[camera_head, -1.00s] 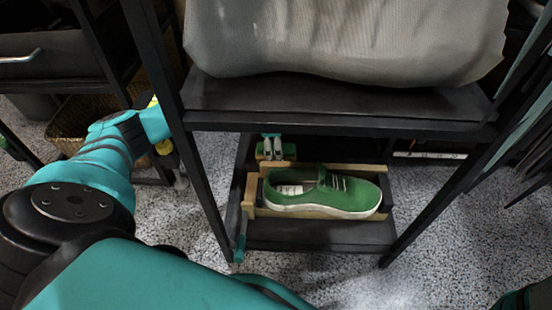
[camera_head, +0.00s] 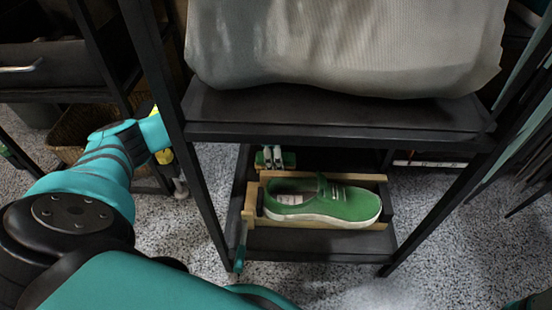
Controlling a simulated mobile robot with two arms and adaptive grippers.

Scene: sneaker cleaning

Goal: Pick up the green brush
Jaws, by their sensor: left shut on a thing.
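The green brush (camera_head: 289,160) is at the back left of the low shelf, behind the green shoe (camera_head: 345,203). Only small green parts of it show. My left arm comes in from the left and passes behind the rack's left post. The pale fingertips of my left gripper (camera_head: 271,157) point down over the brush and are shut on it. The upper shelf hides the rest of that gripper. I cannot tell whether the brush is clear of the shelf.
The shoe sits in a wooden frame (camera_head: 250,200) on the low shelf (camera_head: 310,241). The upper shelf (camera_head: 330,131), with a large grey bag (camera_head: 345,45), overhangs it. Black posts stand at both sides. A basket (camera_head: 75,130) is at the left. Speckled floor surrounds the rack.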

